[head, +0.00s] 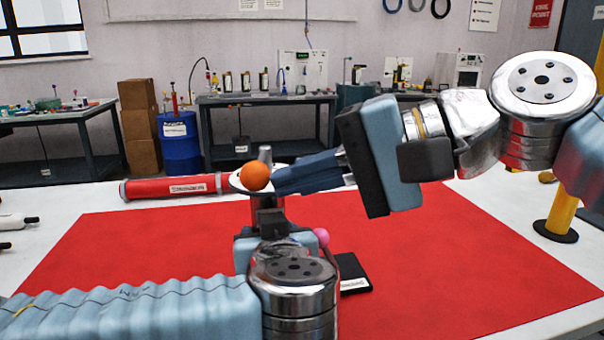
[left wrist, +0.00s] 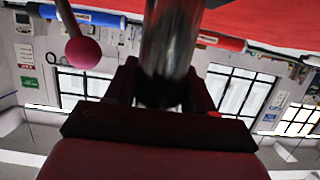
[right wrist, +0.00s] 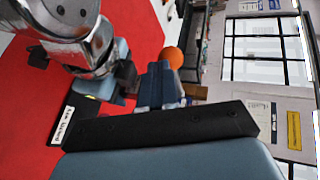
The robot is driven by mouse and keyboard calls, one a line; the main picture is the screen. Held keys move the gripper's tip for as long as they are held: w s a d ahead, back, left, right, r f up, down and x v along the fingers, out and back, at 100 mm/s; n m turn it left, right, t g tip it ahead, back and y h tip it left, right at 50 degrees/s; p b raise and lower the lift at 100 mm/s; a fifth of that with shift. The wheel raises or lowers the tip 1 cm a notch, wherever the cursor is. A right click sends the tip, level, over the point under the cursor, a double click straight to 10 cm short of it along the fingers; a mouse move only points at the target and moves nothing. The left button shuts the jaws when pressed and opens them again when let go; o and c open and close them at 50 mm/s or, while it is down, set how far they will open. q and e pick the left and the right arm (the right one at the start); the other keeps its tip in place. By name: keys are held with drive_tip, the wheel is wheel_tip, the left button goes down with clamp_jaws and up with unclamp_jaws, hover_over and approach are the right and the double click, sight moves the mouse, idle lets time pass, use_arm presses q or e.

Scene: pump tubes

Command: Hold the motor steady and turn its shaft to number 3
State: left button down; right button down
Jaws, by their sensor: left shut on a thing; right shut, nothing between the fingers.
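The motor (head: 267,203) stands upright on the red mat, partly hidden behind my left arm. It has a pale disc on top, a grey shaft (head: 265,153) and an orange ball (head: 254,176) at disc height. A pink ball (head: 322,236) shows lower at its right. My left gripper is shut around the motor's metal cylinder (left wrist: 168,50) in the left wrist view; its fingers (left wrist: 160,90) sit on both sides. My right gripper (head: 280,181) is shut and empty, its blue fingertips close beside the orange ball; I cannot tell if they touch. No number is readable.
A black labelled block (head: 352,272) lies on the red mat (head: 450,250) right of the motor. A red tube (head: 170,187) lies behind at the left. A yellow post (head: 561,213) stands at the right. The mat's right side is largely clear.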

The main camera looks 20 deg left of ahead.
drive_tip(key=shift+s+a+m+t, duration=0.4)
drive_tip(key=shift+a+m+t, duration=0.1)
drive_tip(key=shift+m+t, duration=0.2)
drive_tip(key=shift+s+a+m+t, duration=0.45)
drive_tip(key=shift+m+t, duration=0.15)
drive_tip(key=shift+t, duration=0.2)
drive_tip(key=a+m+t, duration=0.1)
drive_tip(key=s+a+m+t+h, duration=0.1)
drive_tip(key=t, duration=0.1)
drive_tip(key=shift+a+m, duration=0.15)
drive_tip(key=shift+m, duration=0.15)
drive_tip(key=shift+m+t, duration=0.3)
drive_tip(key=shift+a, duration=2.05)
use_arm(q)
drive_tip(key=shift+c, duration=1.5)
unclamp_jaws()
use_arm(e)
approach(249, 183)
drive_tip(key=shift+s+a+r, duration=0.4)
drive_tip(key=shift+s+a, duration=0.05)
drive_tip(key=shift+a, duration=0.15)
drive_tip(key=shift+s+a+r, duration=0.35)
drive_tip(key=shift+s+a, duration=0.1)
drive_tip(key=shift+a, duration=0.1)
use_arm(q)
drive_tip(key=shift+s, duration=0.1)
